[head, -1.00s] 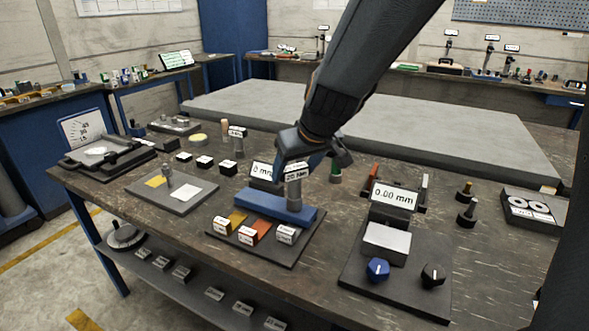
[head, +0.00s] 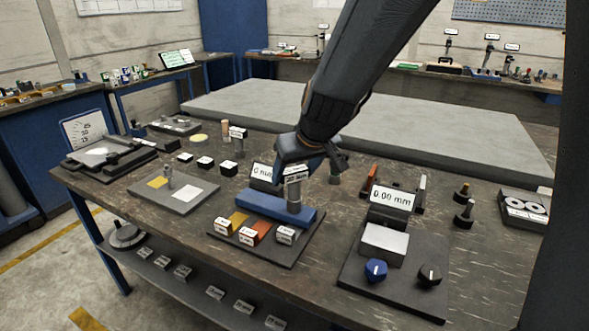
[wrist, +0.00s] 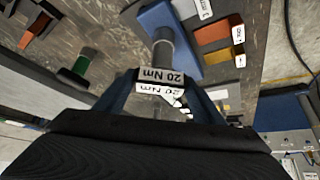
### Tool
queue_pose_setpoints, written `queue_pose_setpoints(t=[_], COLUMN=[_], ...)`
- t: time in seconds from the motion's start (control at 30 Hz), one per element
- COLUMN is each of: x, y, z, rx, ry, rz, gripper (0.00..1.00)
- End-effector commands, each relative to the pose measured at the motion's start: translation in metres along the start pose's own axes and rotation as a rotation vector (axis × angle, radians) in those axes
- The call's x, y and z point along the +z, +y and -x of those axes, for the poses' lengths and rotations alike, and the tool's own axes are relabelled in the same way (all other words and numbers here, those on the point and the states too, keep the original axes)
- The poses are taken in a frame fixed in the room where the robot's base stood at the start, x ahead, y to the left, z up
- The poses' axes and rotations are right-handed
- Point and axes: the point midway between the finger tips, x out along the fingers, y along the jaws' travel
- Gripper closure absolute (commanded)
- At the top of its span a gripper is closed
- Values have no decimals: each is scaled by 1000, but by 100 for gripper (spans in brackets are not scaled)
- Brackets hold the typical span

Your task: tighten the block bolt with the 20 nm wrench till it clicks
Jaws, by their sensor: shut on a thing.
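The 20 Nm wrench (head: 294,190) is a grey upright cylinder with a white label. My gripper (head: 300,166) is shut on its upper part. The wrench's lower end meets the top of the blue block (head: 262,206), near its right end. In the wrist view the wrench (wrist: 164,45) runs from between my fingers (wrist: 160,92) down to the blue block (wrist: 187,62). The bolt is hidden under the wrench, so I cannot see its seating.
The block stands on a dark plate with yellow and orange pads and small labelled blocks (head: 286,235). A display reading 0.00 mm (head: 392,199) stands right, behind a blue knob (head: 375,270) and a black knob (head: 429,276). A grey slab (head: 440,130) lies behind.

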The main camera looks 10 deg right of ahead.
Motion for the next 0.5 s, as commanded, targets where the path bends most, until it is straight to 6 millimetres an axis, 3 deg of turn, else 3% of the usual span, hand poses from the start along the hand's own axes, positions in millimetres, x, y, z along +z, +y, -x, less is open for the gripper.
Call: queue_pose_setpoints(t=[0.5], x=[-1], y=[0], z=[1], rx=[18], ry=[1], rz=[-26], gripper=[78])
